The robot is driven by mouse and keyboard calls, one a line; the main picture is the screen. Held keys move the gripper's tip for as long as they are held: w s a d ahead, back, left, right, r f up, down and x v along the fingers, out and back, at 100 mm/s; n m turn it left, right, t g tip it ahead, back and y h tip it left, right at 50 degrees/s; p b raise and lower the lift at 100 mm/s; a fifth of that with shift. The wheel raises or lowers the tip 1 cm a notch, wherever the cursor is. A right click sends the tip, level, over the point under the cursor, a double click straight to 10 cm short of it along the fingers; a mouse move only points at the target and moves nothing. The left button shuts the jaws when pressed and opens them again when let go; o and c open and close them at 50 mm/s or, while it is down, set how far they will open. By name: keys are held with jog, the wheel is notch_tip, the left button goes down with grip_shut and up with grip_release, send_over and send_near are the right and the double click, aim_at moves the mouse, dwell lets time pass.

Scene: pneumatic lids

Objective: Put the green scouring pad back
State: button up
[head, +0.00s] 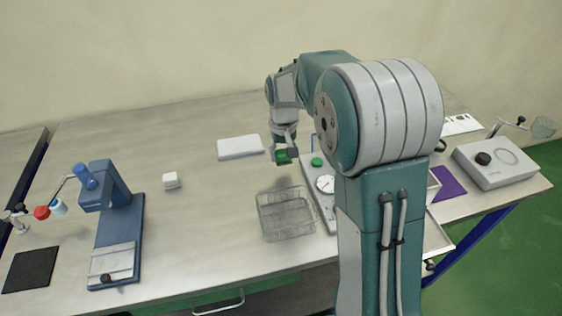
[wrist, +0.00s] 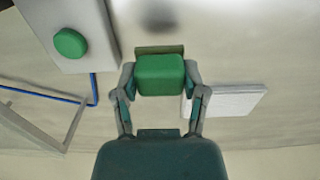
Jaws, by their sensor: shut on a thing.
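My gripper (head: 286,151) is shut on the green scouring pad (head: 281,158) and holds it over the table. In the wrist view, the green pad (wrist: 160,75) is a rounded green block between the two fingers of my gripper (wrist: 160,86). A wire basket (head: 287,228) stands on the table, nearer the front edge than my gripper. I cannot tell from these views exactly how high the pad is above the table.
A grey panel with a gauge (head: 325,184) and a green button (head: 316,161) stands right of the basket. A flat white block (head: 240,147) lies left of my gripper. The table between press and basket is clear.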

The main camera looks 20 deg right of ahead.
aim_at(281, 169)
jog(key=shift+w+a+f, duration=0.2)
jog(key=shift+w+f, duration=0.2)
jog(key=shift+f, duration=1.65)
jog(key=o, duration=1.2)
jog(key=shift+f, duration=0.1)
